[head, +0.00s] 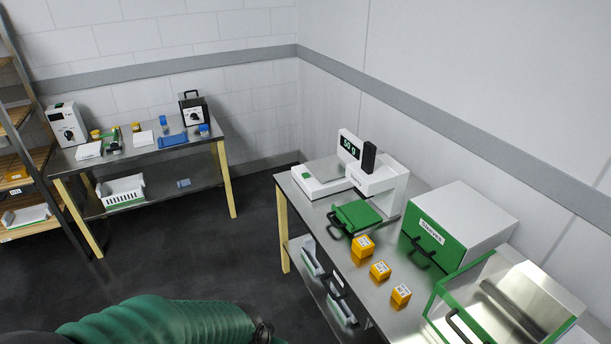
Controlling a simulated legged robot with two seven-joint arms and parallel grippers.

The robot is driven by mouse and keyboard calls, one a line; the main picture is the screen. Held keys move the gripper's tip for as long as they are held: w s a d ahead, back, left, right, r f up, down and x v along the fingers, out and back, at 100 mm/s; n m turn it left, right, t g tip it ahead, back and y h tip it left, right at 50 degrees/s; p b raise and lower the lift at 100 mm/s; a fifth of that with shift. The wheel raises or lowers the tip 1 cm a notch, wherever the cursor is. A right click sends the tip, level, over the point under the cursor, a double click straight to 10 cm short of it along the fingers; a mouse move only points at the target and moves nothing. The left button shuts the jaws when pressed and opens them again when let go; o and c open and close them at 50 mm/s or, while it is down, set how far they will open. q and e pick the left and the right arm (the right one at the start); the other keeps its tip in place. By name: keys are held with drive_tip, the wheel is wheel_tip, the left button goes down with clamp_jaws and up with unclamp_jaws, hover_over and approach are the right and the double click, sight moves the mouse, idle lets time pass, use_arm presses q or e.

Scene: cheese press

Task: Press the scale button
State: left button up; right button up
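A white scale (322,179) stands at the far left corner of the steel table on the right. A small green patch, possibly its button, shows on its left part; I cannot tell for sure. A display (350,147) with green digits stands upright behind it; it seems to read 50 0. A white device with a black upper part (369,158) stands just to the right and partly hides the scale area. A green sleeve of my arm crosses the bottom left, well short of the table. No fingertips of either gripper show.
On the right table (388,253) are a green tray (357,216) with a black handle, several yellow weights, a green-fronted white box (460,226) and a clear-lidded case (500,305). Another table (190,178) holds devices at the back left. Dark floor between is clear.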

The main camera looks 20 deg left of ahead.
use_arm(q)
clamp_jaws()
idle(1.4)
